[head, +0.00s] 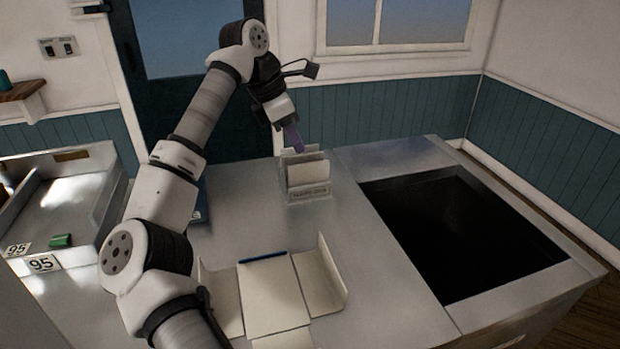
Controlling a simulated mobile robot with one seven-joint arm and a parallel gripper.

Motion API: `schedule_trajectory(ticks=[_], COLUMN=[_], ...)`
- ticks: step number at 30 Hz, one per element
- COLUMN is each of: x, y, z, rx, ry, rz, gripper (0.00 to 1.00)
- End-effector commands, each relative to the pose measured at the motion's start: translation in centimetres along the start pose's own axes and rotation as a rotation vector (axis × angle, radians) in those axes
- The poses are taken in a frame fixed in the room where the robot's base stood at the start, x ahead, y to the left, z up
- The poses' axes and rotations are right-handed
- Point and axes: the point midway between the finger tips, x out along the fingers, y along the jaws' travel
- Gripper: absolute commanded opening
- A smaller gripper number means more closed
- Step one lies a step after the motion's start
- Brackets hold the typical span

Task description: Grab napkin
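White napkins (308,174) stand upright in a small pale holder (310,194) with a dark label on its front, on the metal counter. My gripper (297,145) points down at the top of the holder, at its back left. The purplish fingers overlap the napkins' upper edge in the head view. Whether they touch a napkin, and whether they are open or shut, is too small to tell.
An unfolded white carton (275,295) with a blue strip (263,257) along its back edge lies at the counter's front. A deep dark opening (465,235) is at the right. A tray unit (60,200) with a green item (61,240) stands at the left. Bare counter (235,215) lies between.

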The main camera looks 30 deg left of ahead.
Motion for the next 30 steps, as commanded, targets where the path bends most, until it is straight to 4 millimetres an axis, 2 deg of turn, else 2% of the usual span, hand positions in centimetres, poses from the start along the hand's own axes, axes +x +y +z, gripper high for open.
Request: schedule_trajectory(ticks=[3, 11, 18, 30], x=[1.4, 3.3, 6.6, 7.2], y=[0.0, -0.2, -0.3, -0.3], z=[0.0, 0.2, 0.1, 0.1], rx=[0.0, 0.0, -0.001, -0.001], ry=[0.0, -0.001, -0.001, 0.0], rz=[-0.001, -0.002, -0.002, 0.0], gripper=[0.17, 0.17, 0.17, 0.17])
